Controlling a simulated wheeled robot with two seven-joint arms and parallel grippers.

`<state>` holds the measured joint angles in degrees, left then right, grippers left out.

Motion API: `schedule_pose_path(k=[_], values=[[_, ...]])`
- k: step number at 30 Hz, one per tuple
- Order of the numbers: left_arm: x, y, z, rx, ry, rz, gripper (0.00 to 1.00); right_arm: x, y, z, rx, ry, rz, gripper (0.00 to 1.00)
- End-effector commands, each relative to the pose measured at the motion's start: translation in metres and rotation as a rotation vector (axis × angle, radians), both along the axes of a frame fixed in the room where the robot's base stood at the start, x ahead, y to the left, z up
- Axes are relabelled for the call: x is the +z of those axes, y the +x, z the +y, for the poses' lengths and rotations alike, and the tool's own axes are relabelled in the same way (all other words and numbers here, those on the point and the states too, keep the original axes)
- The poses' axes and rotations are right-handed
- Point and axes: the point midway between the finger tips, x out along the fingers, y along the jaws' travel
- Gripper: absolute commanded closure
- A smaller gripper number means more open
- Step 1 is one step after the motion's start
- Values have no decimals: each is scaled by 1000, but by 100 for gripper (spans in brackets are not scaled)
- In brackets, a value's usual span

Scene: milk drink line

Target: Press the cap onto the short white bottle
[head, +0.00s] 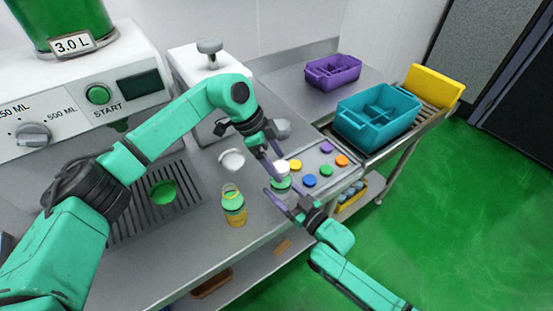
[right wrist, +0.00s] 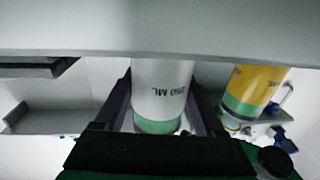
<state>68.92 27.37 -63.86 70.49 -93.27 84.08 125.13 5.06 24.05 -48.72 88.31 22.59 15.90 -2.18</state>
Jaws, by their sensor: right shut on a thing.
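The short white bottle (head: 280,186) has a green band and stands upright over the counter. My right gripper (head: 284,199) is shut on its body from the front. In the right wrist view the bottle (right wrist: 160,92), marked 250 ML, is between the fingers of my right gripper (right wrist: 165,112). A white cap (head: 282,167) is at the top of the bottle; I cannot tell whether it is seated. My left gripper (head: 276,160) is at the cap, one finger on each side. Whether its fingers grip the cap is unclear.
A yellow and green bottle (head: 234,207) stands to the left; it also shows in the right wrist view (right wrist: 250,88). A tray (head: 326,160) with several coloured caps is right of the bottle. Teal crate (head: 376,139) and purple crate (head: 332,72) lie beyond.

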Motion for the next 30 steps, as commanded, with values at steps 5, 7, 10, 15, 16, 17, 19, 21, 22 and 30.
schedule_pose_path(k=[5,7,10,15,16,17,19,21,22,30], values=[[0,0,0,0,0,0,14,-2,-1,0,0,-2,4,100],[0,0,0,0,0,0,14,-2,-1,0,0,-2,4,100],[6,1,2,0,-1,-1,14,-2,-1,0,0,-2,4,100],[33,1,15,0,0,-3,14,-2,0,0,0,-2,4,100],[39,1,17,1,-1,-4,14,-2,0,0,0,-2,4,100],[44,1,19,0,-1,-3,14,-2,0,0,0,-2,4,100],[55,2,25,2,0,-4,14,-2,0,0,0,-2,4,100],[63,1,28,1,0,-2,14,-2,0,0,0,-2,4,100],[65,1,29,0,-1,-1,14,-2,0,0,0,-2,4,100],[69,1,31,0,0,0,14,-2,-1,0,0,-2,4,100]])
